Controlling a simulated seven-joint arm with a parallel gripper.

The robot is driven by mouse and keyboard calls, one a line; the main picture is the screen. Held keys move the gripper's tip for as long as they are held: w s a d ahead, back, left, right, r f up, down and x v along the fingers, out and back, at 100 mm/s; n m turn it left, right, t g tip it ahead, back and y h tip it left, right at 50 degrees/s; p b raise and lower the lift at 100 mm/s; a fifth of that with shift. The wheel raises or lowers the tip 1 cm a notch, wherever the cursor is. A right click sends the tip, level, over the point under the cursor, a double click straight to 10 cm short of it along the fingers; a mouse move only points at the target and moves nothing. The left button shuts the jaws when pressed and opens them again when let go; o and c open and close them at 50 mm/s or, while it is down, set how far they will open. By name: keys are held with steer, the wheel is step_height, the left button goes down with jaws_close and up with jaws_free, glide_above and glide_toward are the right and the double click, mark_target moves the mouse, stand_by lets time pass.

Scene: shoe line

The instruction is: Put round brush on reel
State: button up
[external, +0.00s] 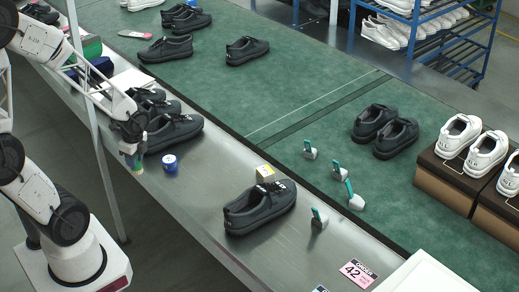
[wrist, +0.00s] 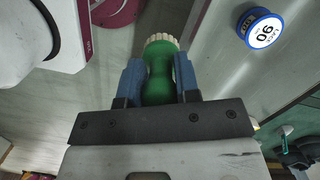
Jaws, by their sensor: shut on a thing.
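The round brush (wrist: 161,85) has a green handle and a cream bristle end. In the wrist view my gripper (wrist: 158,68) is shut on its handle between the two blue fingers. In the external view my gripper (external: 133,158) is at the near edge of the grey metal strip, left of the reel, with part of the green brush (external: 137,168) showing below it. The reel (external: 170,163) is small and blue and stands on the metal strip. In the wrist view the reel (wrist: 262,28) is at upper right, its white label facing up, apart from the brush.
Dark shoes (external: 172,132) stand just behind the reel, and another dark shoe (external: 260,208) lies to the right. Several teal-and-white items (external: 310,149) are on the green belt (external: 235,105). An order card (external: 358,272) lies at the front.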

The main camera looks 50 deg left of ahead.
steer(key=w+a, duration=0.1)
steer(key=w, duration=0.4)
steer(key=w+a+f, duration=0.1)
steer(key=w+a, duration=0.1)
steer(key=w, duration=0.3)
steer(key=w+a, duration=0.1)
steer(key=w, duration=0.4)
steer(key=shift+w+a+f, duration=0.15)
steer(key=shift+w+f, duration=0.1)
steer(key=shift+f, duration=1.75)
steer(key=o, duration=0.5)
steer(key=shift+f, duration=0.15)
steer(key=shift+c, duration=0.2)
steer(key=o, duration=0.5)
steer(key=shift+c, duration=0.2)
